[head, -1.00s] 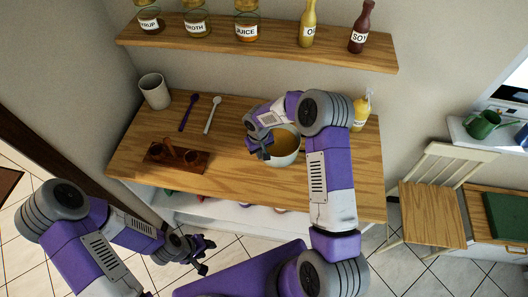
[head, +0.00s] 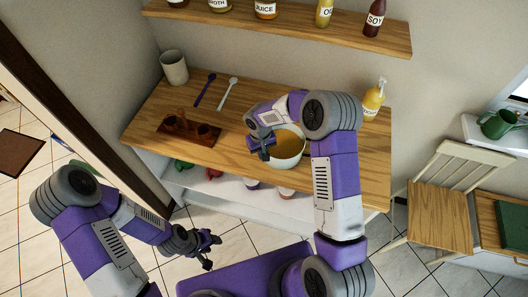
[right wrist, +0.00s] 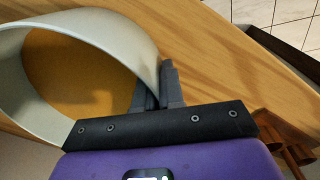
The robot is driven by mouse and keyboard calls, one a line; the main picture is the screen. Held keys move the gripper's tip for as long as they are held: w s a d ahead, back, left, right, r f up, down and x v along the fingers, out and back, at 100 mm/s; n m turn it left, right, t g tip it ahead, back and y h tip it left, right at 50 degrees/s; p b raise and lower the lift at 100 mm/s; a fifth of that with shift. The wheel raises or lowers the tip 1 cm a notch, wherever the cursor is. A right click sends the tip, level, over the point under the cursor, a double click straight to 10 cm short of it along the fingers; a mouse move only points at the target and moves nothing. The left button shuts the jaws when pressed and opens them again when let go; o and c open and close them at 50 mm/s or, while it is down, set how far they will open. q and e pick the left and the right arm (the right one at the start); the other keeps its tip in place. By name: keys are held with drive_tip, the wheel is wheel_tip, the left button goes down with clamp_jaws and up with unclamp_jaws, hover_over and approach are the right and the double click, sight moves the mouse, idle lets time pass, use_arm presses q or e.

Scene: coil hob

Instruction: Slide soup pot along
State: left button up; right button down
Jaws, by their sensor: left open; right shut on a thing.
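The soup pot (head: 289,163) is a pale, round vessel with orange-brown soup in it. It appears upright on the wooden counter, near the front edge. My right gripper (head: 265,147) is shut on the pot's rim at its left side. In the right wrist view the pot (right wrist: 120,30) fills the upper left, and the fingers (right wrist: 158,92) clasp its wall. The pot's far lower side is partly hidden. My left gripper (head: 210,249) is open and empty, low in front of the counter, away from the pot.
The wooden counter (head: 340,170) carries a dark wooden tray (head: 187,131), purple (head: 205,90) and white spoons (head: 227,94), a cup (head: 174,67) and a yellow bottle (head: 372,101). A shelf (head: 280,27) with jars hangs above. A chair (head: 441,213) stands at right.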

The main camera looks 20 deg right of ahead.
drive_tip(key=shift+a, duration=0.1)
drive_tip(key=c, duration=1.2)
unclamp_jaws()
drive_tip(key=shift+o, duration=0.2)
wheel_tip(320, 180, up, 8)
drive_tip(key=shift+a+f, duration=0.15)
drive_tip(key=shift+f, duration=0.05)
